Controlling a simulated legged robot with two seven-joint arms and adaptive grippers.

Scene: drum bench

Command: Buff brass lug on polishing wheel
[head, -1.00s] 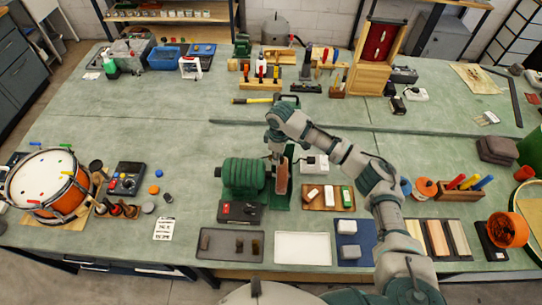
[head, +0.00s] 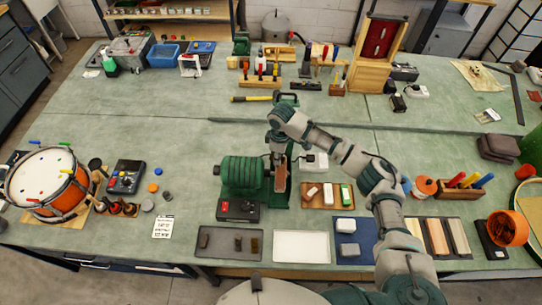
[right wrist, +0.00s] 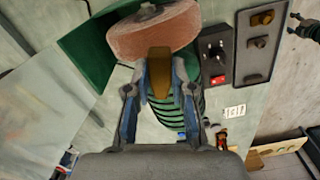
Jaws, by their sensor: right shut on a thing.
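The green polishing machine (head: 243,178) stands on the bench, with its brown-red wheel (head: 281,178) on the right side. The wheel also shows at the top of the right wrist view (right wrist: 150,32). My right gripper (head: 277,158) is over the wheel. In the right wrist view its blue-grey fingers (right wrist: 160,84) are shut on a brass lug (right wrist: 159,72). The lug's tip overlaps the wheel's lower edge in that view; I cannot tell for sure if they touch. My left gripper is not in view.
A switch box (head: 240,209) sits in front of the machine. An empty white tray (head: 302,246) is beside the lug tray. A brown tray with blocks (head: 327,205) stands right of the wheel. A drum (head: 48,184) is at far left.

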